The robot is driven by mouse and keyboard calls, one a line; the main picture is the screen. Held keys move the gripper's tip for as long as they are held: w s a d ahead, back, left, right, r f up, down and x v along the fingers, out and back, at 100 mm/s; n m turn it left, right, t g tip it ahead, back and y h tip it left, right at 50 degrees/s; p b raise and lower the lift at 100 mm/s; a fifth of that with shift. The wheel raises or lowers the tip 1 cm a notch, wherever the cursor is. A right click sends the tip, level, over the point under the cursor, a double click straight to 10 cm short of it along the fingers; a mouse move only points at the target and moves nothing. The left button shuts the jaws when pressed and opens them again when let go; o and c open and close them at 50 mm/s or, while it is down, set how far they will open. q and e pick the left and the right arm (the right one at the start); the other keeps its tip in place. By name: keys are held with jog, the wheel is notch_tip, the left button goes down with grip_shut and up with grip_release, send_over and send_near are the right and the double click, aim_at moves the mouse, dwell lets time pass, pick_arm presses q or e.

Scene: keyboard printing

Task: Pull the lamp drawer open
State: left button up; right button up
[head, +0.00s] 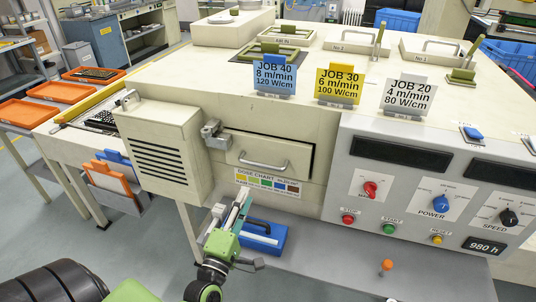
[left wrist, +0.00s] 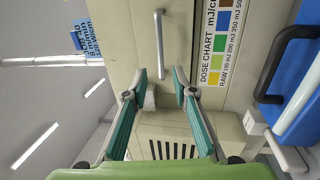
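The lamp drawer (head: 262,145) is a cream front in the side of the machine, seated in its opening, with a dark gap at its right edge. Its curved metal handle (head: 263,163) is empty; it also shows in the left wrist view (left wrist: 160,44). A grey latch block (head: 213,135) sits at the drawer's left edge. My left gripper (head: 236,203) is below the drawer, in front of the machine. In the left wrist view its two fingers (left wrist: 160,73) are apart with nothing gripped, and the handle lies beyond the fingertips. My right gripper is not in view.
A vented cream box (head: 162,155) juts out left of the drawer. A blue case (head: 262,238) stands on the lower shelf behind my left gripper. The control panel (head: 420,195) with knobs and buttons is to the right. A dose chart (head: 267,183) is below the drawer.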

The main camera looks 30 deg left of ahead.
aim_at(260, 165)
pick_arm(q)
jog(key=p+x, duration=0.2)
jog(key=x, duration=1.1)
jog(key=shift+p, duration=0.4)
grip_shut()
